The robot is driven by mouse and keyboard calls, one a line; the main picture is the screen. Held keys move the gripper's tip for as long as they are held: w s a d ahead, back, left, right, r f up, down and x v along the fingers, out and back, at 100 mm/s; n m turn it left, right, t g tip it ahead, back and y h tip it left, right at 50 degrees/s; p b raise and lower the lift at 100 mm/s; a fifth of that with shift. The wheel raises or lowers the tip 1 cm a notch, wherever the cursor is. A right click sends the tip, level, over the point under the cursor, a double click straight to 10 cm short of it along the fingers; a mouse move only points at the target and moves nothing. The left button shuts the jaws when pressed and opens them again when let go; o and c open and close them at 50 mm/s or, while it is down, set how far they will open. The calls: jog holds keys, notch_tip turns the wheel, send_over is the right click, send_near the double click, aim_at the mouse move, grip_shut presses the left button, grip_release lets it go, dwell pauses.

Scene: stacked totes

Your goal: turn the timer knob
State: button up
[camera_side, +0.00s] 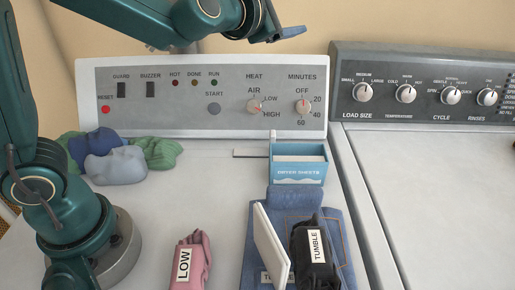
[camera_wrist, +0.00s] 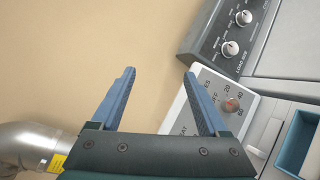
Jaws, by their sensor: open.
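The timer knob (camera_side: 303,107) is a small round tan knob under the word MINUTES on the dryer's grey panel (camera_side: 225,120). OFF is printed above it, with 20, 40 and 60 around it. Its exact pointer setting is too small to read. In the wrist view the knob (camera_wrist: 231,105) shows just right of the right finger. My gripper (camera_side: 288,33) is above the panel's top edge in the side view, apart from the knob. In the wrist view my gripper (camera_wrist: 160,73) has its blue fingers wide apart with nothing between them.
The heat knob (camera_side: 255,106) sits left of the timer. A washer panel (camera_side: 430,88) with several knobs stands to the right. A blue dryer sheets box (camera_side: 298,172) stands below the timer. Folded jeans (camera_side: 290,199), a pink bundle (camera_side: 190,262) and a black TUMBLE bundle (camera_side: 316,245) lie in front.

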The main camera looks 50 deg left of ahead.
jog(key=w+f+n+g+y, duration=0.1)
jog(key=w+f+n+y, duration=0.25)
jog(key=f+n, duration=0.35)
jog(key=m+g, duration=0.2)
send_near(302, 108)
jog(key=x, duration=0.4)
jog(key=shift+x, duration=2.3)
grip_shut()
